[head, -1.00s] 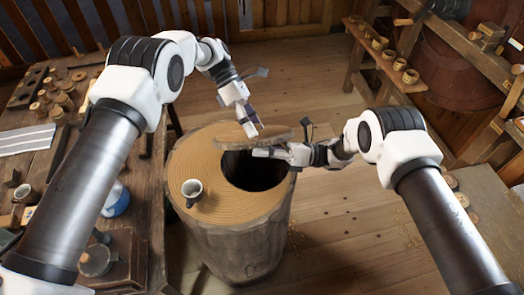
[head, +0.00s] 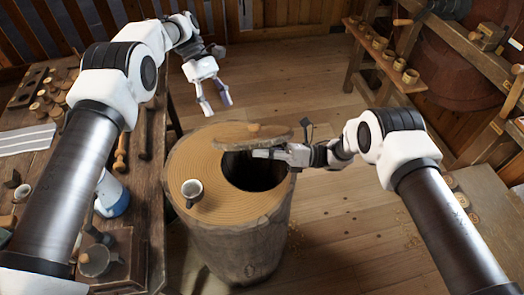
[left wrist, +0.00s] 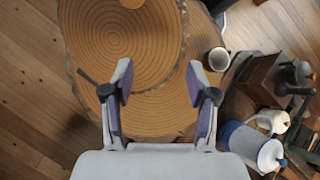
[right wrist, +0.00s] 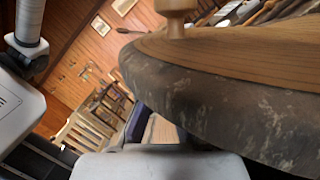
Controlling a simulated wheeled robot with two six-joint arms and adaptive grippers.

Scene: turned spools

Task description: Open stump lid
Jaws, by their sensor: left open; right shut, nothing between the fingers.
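The wooden stump (head: 205,150) stands upright on the floor with a dark round opening (head: 256,172) in its top. The lid also shows in the left wrist view (left wrist: 120,45) and large in the right wrist view (right wrist: 220,100). My right gripper (head: 257,154) is shut and empty at the lid's near edge, over the opening; whether it touches the lid is unclear. My left gripper (head: 216,108) is open and empty, above and beyond the stump's far left.
A mug (head: 192,190) stands on the stump top, left of the opening. A workbench (head: 150,165) with tools, spools and a blue-white jug (head: 113,197) is close on the left. Shelves with cups (head: 385,60) stand at the back right. The floor behind the stump is clear.

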